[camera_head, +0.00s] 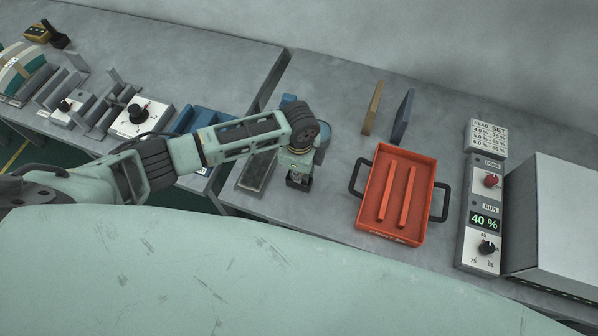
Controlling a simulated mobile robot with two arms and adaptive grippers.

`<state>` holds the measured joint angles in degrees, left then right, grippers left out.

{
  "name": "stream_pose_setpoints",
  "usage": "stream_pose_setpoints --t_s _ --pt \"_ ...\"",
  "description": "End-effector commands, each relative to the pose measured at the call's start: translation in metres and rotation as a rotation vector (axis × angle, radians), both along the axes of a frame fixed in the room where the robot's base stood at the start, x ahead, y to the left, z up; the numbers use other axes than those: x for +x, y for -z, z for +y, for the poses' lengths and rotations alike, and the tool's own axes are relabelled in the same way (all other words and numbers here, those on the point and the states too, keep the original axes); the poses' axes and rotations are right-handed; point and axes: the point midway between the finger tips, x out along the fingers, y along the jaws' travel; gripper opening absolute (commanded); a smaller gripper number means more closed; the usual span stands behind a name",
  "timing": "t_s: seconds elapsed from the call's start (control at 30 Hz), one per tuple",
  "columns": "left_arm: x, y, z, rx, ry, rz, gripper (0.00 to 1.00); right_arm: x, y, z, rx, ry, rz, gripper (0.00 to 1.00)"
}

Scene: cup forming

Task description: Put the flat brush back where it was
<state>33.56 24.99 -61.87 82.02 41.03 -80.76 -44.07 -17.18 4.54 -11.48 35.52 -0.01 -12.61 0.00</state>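My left arm comes in from the left and reaches over the table. My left gripper (298,181) points down, between a dark shallow tray or pad (256,173) and a red tray. Its fingers are small and dark, and I cannot tell whether they are open or hold something. I cannot make out a flat brush for certain; it may be hidden by my arm or gripper. A blue-grey round container (323,142) stands partly hidden behind my wrist. My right gripper is not in view.
The red tray (427,163) with black handles and two raised bars lies to the right. Behind it stand a tan slab (373,108) and a blue-grey slab (402,116). A control panel (479,264) reading 40 % and a grey box (555,220) are at far right. Racks and dials fill the left.

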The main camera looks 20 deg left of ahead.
Motion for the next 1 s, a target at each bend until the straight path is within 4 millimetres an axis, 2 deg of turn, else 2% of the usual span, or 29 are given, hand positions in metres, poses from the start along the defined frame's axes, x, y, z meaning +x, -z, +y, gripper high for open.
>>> stream_pose_setpoints --t_s 0.03,0.27,0.3,0.53,1.0 --pt "-0.0070 0.0099 0.0006 0.002 -0.001 0.014 0.00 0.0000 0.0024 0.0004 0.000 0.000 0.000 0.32" --pt "-0.0092 0.0125 0.0006 0.004 -0.001 0.019 0.00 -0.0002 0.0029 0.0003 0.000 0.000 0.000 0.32" --pt "-0.0092 0.0126 0.0005 0.004 -0.001 0.019 0.14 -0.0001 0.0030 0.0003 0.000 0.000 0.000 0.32" --pt "-0.0095 0.0129 0.0003 0.003 -0.001 0.020 0.34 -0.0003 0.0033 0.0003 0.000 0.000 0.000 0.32" --pt "-0.0097 0.0071 0.0003 0.004 0.002 0.021 0.35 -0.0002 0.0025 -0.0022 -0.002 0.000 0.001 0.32"
